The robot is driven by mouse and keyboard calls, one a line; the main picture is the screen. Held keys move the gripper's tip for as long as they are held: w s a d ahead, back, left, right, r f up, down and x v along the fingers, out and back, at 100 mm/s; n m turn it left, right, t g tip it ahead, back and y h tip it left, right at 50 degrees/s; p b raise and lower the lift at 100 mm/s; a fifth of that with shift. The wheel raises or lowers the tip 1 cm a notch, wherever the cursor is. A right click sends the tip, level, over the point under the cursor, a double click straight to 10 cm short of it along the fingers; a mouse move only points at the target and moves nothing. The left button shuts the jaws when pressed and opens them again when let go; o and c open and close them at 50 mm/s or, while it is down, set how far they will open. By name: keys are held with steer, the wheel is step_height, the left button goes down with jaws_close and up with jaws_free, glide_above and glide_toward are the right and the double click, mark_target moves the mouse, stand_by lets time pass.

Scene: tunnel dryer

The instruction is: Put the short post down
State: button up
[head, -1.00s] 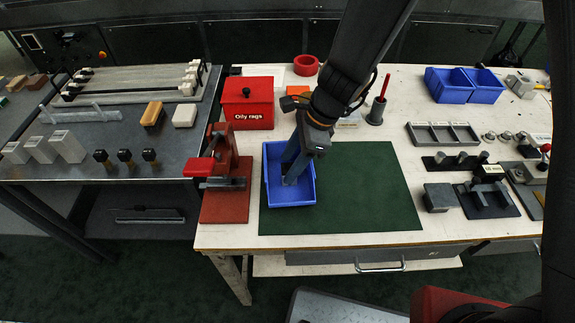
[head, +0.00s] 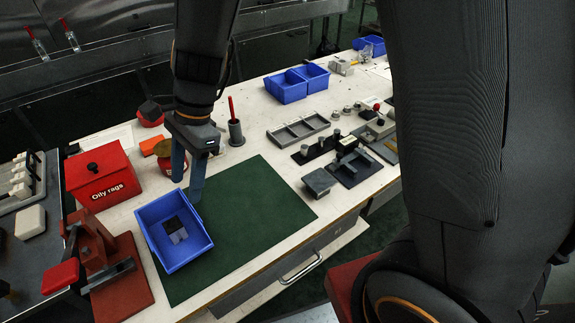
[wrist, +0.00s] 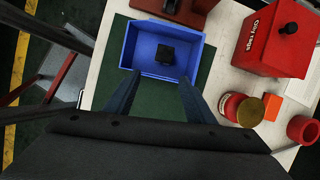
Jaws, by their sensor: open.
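A small dark block, which looks like the short post (wrist: 165,54), lies inside the blue bin on its floor; it also shows in the head view (head: 177,232). The blue bin (head: 160,257) stands on the green mat (head: 256,205) and shows in the wrist view (wrist: 128,45). My gripper (head: 188,192) is open and empty, its two blue-grey fingers pointing down by the bin's back right edge in the head view. In the wrist view its fingertips (wrist: 157,84) are apart, just below the near wall of the bin, with the dark block beyond them.
A red oily rags box (head: 98,180) stands left of the gripper. A red clamp-like fixture (head: 95,245) is left of the bin. A tin with a brass lid (wrist: 243,110) is close by. The mat right of the bin is clear.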

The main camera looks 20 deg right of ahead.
steer(key=s+d+n+t+h, duration=0.1)
steer(key=d+n, duration=0.5)
steer(key=d, duration=0.7)
steer(key=s+d+n+t+h, duration=0.1)
steer(key=s+d+n, duration=0.3)
steer(key=d, duration=0.9)
steer(key=n+h, duration=0.1)
steer(key=n, duration=0.1)
steer(key=shift+d+r+n+h, duration=0.15)
steer(key=shift+r+n+h, duration=0.15)
steer(key=shift+n+h, duration=0.1)
